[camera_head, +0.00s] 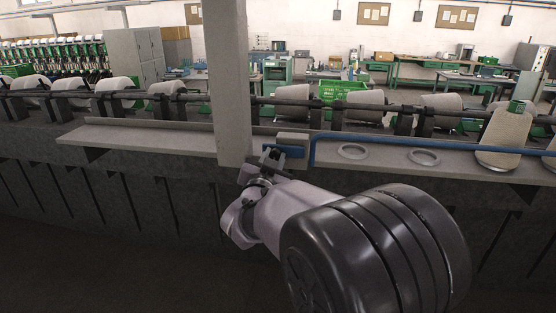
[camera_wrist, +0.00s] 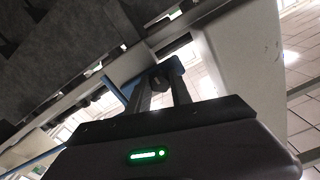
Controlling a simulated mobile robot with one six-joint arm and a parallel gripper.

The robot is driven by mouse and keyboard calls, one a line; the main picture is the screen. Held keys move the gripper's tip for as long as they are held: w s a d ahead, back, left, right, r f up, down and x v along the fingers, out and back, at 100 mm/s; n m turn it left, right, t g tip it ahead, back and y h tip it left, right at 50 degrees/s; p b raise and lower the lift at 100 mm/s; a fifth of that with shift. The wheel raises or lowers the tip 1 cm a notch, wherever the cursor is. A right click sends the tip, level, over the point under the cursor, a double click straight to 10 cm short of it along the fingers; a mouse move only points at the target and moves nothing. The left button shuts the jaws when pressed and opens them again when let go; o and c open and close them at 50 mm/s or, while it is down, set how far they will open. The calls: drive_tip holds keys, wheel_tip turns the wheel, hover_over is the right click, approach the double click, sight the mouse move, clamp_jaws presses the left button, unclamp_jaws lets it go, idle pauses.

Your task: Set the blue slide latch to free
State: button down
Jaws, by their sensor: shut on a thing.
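The blue slide latch (camera_head: 294,152) sits at the front edge of the grey ledge, below a small grey block (camera_head: 292,138) and just right of the pale post. My gripper (camera_head: 271,154) reaches up to it from the front, its dark fingers closed on it. In the wrist view, the two fingers of my gripper (camera_wrist: 163,90) end at the blue latch (camera_wrist: 172,66), with little of it showing past the tips. The fingers hide most of the latch, and I cannot tell its set position.
A pale upright post (camera_head: 231,90) stands close left of my gripper. A blue rail (camera_head: 430,143) runs along the ledge to the right. Grey rings (camera_head: 353,152) and a large yarn cone (camera_head: 499,138) are on the ledge. Dark machine panels lie below.

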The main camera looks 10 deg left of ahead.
drive_tip(key=c, duration=1.4)
unclamp_jaws()
drive_tip(key=shift+a+r, duration=0.1)
drive_tip(key=shift+o, duration=1.3)
drive_tip(key=shift+a, duration=0.2)
drive_tip(key=shift+d, duration=0.15)
drive_tip(key=s+b, duration=0.1)
drive_tip(key=s, duration=1.6)
drive_tip(key=shift+s+a, duration=0.25)
drive_tip(key=shift+a, duration=0.05)
